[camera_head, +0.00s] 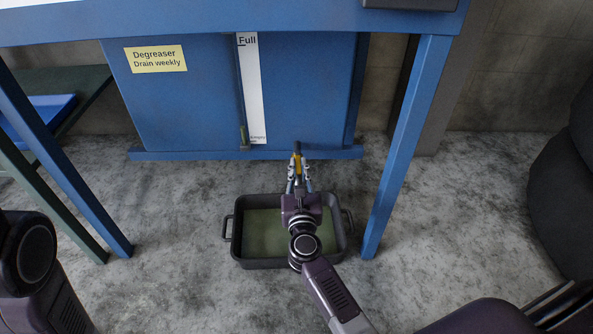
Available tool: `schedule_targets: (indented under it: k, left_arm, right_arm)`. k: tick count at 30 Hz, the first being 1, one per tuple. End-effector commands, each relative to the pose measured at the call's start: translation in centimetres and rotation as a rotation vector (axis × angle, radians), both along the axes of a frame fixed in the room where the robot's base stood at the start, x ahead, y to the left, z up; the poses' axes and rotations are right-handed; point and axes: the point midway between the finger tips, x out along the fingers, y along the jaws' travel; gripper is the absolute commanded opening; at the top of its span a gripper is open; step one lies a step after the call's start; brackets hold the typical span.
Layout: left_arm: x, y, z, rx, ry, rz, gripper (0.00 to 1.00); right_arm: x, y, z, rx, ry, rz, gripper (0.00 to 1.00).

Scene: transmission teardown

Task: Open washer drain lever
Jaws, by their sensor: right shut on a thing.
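The blue parts washer (180,105) stands under a blue-framed bench, with a yellow label reading "Degreaser Drain weekly" and a white level strip (254,90) marked "Full" at the top. The drain lever (297,160), with a yellow part, shows near the washer's bottom edge. My right gripper (298,178) reaches it from the front and is shut on it. A dark drain pan (240,255) with greenish liquid or a greenish bottom lies on the floor below my right gripper. My left arm is partly in view at the lower left, but its gripper fingers do not show.
Blue bench legs stand at the right (405,150) and left (62,165) of the washer. A dark rounded object (567,170) is at the right edge. Grey floor (480,220) is clear between the right leg and that object.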

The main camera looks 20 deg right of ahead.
Motion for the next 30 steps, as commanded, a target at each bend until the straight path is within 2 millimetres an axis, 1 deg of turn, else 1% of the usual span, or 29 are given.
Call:
schedule_targets:
  k: [9, 10, 14, 21, 24, 26, 29, 30]
  left_arm:
    - [-0.1, 0.1, 0.1, -0.007, 0.0, -0.007, 0.0]
    - [-0.1, 0.1, 0.0, -0.007, 0.0, -0.007, 0.0]
    - [-0.1, 0.1, 0.0, -0.007, 0.001, -0.007, 0.0]
    - [-0.1, 0.1, 0.0, -0.005, 0.001, -0.005, 0.0]
    - [-0.1, 0.1, -0.1, -0.002, 0.001, -0.003, 0.0]
    - [-0.1, 0.1, -0.1, -0.002, 0.001, -0.003, 0.0]
    - [-0.1, 0.1, -0.1, -0.003, 0.001, -0.003, 0.0]
    - [-0.1, 0.1, -0.1, -0.003, 0.0, -0.003, 0.0]
  right_arm:
    - [0.0, 0.1, 0.0, 0.002, -0.001, 0.002, 0.0]
    - [0.1, 0.1, 0.0, 0.002, -0.001, 0.002, 0.14]
    - [0.0, 0.1, 0.0, 0.002, -0.002, 0.002, 0.29]
    - [0.0, 0.0, 0.0, 0.001, 0.0, 0.001, 0.29]
    - [-0.3, 0.1, 0.0, 0.001, 0.0, 0.001, 0.29]
    - [-0.7, 0.3, -0.1, 0.002, 0.0, 0.002, 0.29]
    - [-2.2, 0.8, -0.1, 0.002, 0.002, 0.001, 0.29]
    - [-3.0, 1.0, -0.1, 0.002, 0.002, 0.001, 0.29]
